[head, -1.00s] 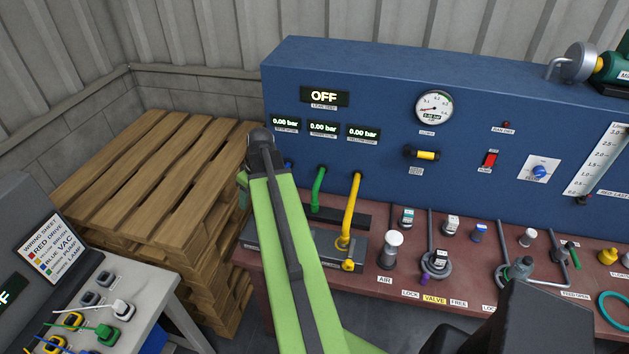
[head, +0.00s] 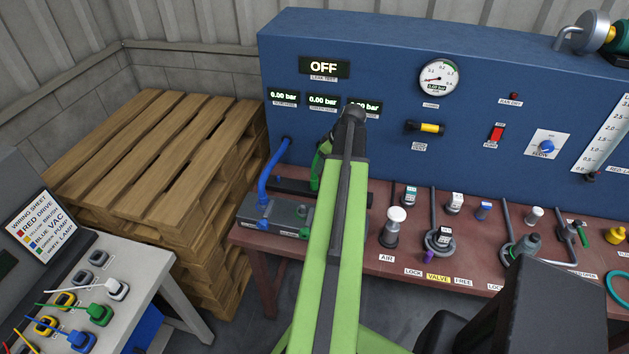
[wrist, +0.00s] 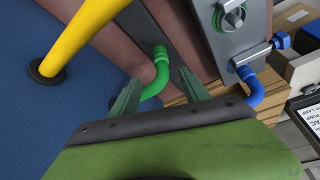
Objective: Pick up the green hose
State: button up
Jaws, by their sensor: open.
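The green hose (wrist: 156,80) shows in the wrist view between the two fingertips of my gripper (wrist: 158,84), which is open. The hose curves up to a collared end beside a dark rail. I cannot tell whether either finger touches it. In the head view only a sliver of the green hose (head: 316,172) shows on the blue panel, left of my arm; my arm hides the rest. My gripper's fingers are not clear there.
The yellow hose (wrist: 80,35) is at left in the wrist view. The blue hose (head: 268,172) runs from the panel to the grey manifold (head: 285,214). A valve bench (head: 400,262) extends right. Wooden pallets (head: 150,160) stand left.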

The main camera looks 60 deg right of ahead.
aim_at(315, 178)
jog(key=b+x, duration=0.4)
jog(key=x, duration=0.2)
jog(key=shift+s, duration=0.1)
jog(key=b+x, duration=0.5)
jog(key=shift+s+a+f, duration=0.15)
jog(key=shift+f, duration=0.15)
jog(key=shift+r, duration=0.2)
grip_shut()
